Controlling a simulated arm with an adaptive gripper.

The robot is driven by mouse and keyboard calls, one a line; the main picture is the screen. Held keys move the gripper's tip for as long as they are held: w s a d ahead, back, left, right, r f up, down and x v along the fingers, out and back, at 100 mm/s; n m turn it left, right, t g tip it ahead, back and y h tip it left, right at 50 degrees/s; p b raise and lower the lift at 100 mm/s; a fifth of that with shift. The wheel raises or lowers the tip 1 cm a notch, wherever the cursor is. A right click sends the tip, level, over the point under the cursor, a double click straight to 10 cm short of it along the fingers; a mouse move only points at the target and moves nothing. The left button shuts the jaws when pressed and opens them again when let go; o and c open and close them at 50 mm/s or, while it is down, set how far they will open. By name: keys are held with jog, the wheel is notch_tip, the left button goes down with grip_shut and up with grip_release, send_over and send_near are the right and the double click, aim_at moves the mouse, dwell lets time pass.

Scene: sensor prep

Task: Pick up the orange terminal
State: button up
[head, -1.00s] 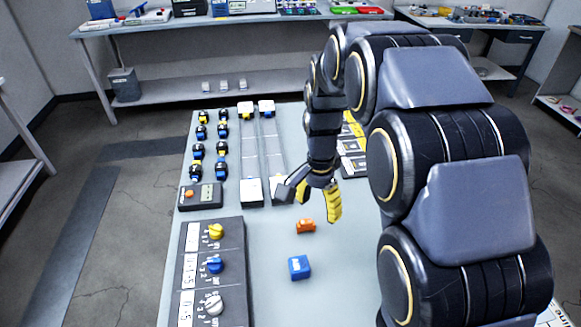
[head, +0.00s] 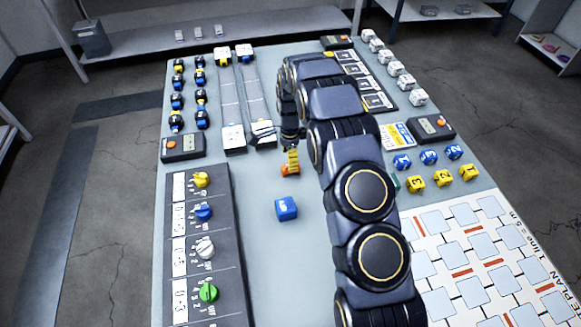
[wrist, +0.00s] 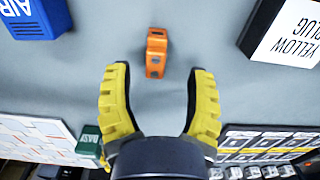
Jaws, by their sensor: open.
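The orange terminal (wrist: 156,54) lies on the grey table. In the wrist view it sits just beyond my open fingertips, roughly midway between them and apart from both. In the head view the orange terminal (head: 290,169) is partly hidden behind my yellow finger. My gripper (wrist: 158,72) is open and empty, with a yellow padded finger on each side. In the head view my gripper (head: 291,160) is low over the table at the terminal.
A blue block (head: 286,208) stands close to the terminal, on the near side. A dark panel with coloured knobs (head: 203,240) lies to the left. White-ended rails (head: 233,138) lie behind. Yellow and blue numbered pieces (head: 430,158) and a white plan sheet (head: 480,262) lie to the right.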

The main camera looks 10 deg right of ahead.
jog(key=f, duration=0.4)
jog(key=shift+s+f, duration=0.25)
jog(key=shift+f, duration=0.05)
grip_shut()
